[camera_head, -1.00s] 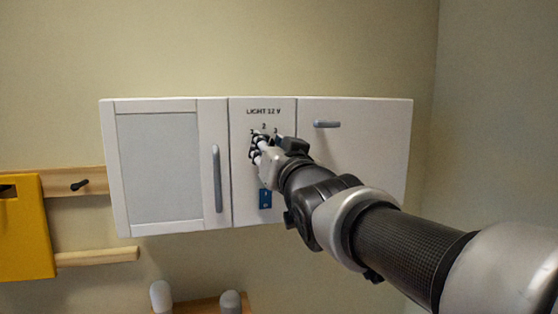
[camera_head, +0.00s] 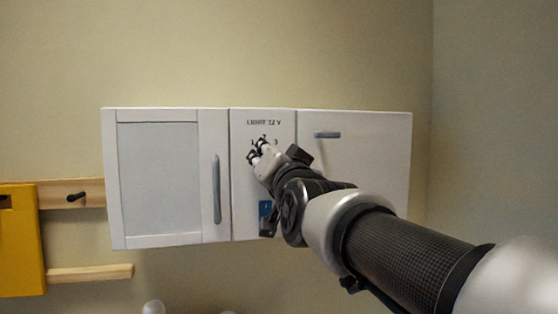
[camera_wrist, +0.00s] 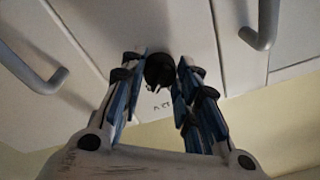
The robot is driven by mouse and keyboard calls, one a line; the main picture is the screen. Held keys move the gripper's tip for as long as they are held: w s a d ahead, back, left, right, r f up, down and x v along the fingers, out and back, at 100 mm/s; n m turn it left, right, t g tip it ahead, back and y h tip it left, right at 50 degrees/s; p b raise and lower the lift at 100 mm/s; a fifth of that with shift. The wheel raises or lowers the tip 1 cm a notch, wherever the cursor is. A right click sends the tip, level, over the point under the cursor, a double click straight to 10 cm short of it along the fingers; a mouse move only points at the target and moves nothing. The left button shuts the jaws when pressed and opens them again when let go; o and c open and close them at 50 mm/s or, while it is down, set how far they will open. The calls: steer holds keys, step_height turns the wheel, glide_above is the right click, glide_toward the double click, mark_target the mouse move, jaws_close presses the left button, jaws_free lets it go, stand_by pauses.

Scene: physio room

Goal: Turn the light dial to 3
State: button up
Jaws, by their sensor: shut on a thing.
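The light dial is a round black knob (camera_wrist: 160,70) on the white middle panel (camera_head: 262,118) marked "LIGHT 12 V", with the numbers 1, 2 and 3 around it. In the head view my gripper (camera_head: 258,151) covers the dial. In the wrist view the two fingers stand on either side of the knob, and my gripper (camera_wrist: 161,78) is shut on it. Which number the dial points to is hidden in the head view and cannot be told in the wrist view.
A cabinet door with a grey handle (camera_head: 216,190) is left of the panel, and another with a short handle (camera_head: 327,135) is right. A yellow board (camera_head: 20,240) hangs from a wooden rail at far left.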

steer(key=o, duration=1.1)
steer(key=v, duration=1.2)
steer(key=shift+f, duration=0.1)
